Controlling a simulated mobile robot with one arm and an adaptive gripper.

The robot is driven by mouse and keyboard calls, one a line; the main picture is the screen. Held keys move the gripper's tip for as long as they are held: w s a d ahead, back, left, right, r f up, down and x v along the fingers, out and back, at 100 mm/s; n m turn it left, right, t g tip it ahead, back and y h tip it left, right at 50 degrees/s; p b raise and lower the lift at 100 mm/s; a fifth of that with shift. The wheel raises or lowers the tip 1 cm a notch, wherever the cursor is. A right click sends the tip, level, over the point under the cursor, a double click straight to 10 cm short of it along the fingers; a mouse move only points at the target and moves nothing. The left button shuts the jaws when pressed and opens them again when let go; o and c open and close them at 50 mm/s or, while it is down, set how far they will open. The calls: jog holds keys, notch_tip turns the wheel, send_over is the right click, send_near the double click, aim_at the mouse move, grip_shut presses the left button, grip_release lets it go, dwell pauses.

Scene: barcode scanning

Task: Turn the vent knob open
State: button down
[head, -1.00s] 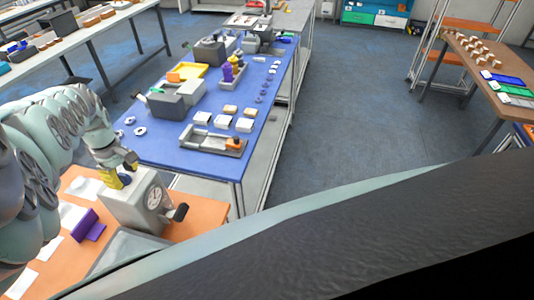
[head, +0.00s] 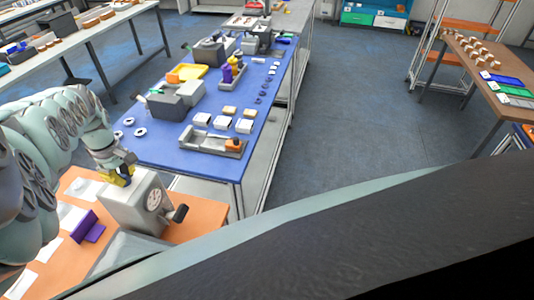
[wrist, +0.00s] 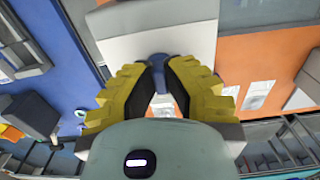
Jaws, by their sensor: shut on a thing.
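A light grey box-shaped device (head: 125,208) stands on the orange table, with a round white dial (head: 153,200) on its side and a dark handle (head: 180,213) sticking out to the right. My gripper (head: 119,175), with yellow fingers, is at the top back of this device. In the wrist view my gripper (wrist: 161,72) is shut on a small blue-grey knob (wrist: 160,60), which sits against the pale device body (wrist: 155,30). The fingers hide most of the knob, so its angle cannot be told.
A purple block (head: 86,227) and white sheets lie on the orange table (head: 205,218), left of the device. The blue table (head: 165,150) behind holds a grey tray (head: 215,142), white boxes and other devices. Open floor (head: 360,130) lies to the right.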

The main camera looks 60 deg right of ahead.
jog(key=shift+w, duration=0.1)
jog(key=m+b, duration=0.1)
jog(key=m, duration=0.3)
jog(key=shift+a+f+m, duration=0.1)
jog(key=shift+a+m, duration=0.05)
jog(key=shift+m, duration=0.15)
jog(key=m+b, duration=0.2)
jog(key=m, duration=0.2)
jog(key=shift+a+f+m+b, duration=0.1)
jog(key=shift+m+b, duration=0.2)
jog(key=shift+b, duration=0.05)
jog(key=m+b, duration=0.2)
jog(key=m, duration=0.3)
jog(key=shift+w+b, duration=0.1)
jog(key=shift+b, duration=0.3)
jog(key=shift+m+b, duration=0.7)
jog(key=shift+m, duration=1)
jog(key=shift+r, duration=0.2)
jog(key=c, duration=1)
grip_release()
